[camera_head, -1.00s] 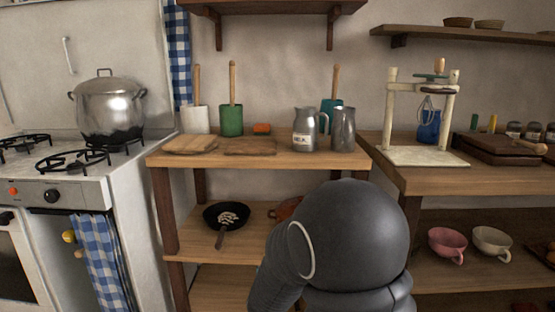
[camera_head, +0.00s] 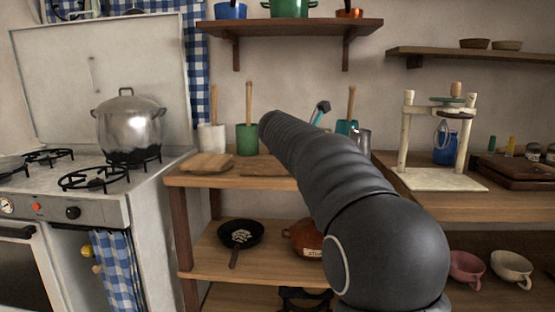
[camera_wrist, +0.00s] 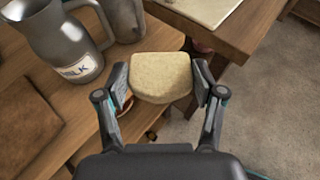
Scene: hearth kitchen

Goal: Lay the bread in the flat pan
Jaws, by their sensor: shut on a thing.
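The bread (camera_wrist: 160,76) is a pale, thick slab with a rounded edge in the wrist view. My gripper (camera_wrist: 161,84) is shut on it, with one finger at each side. The bread is held above the gap between wooden furniture and the floor. The flat pan (camera_head: 253,230) is a black skillet on the middle shelf in the head view, its handle toward me. Pale marks or small pieces show on its inside; I cannot tell which. In the head view my arm hides the bread and most of my gripper.
A reddish pot (camera_head: 303,240) stands right of the pan, partly behind my arm. A metal milk jug (camera_wrist: 66,40) stands near the gripper's left. Cutting boards (camera_head: 207,163) lie on the upper surface above the pan. A large steel pot (camera_head: 129,125) stands on the stove.

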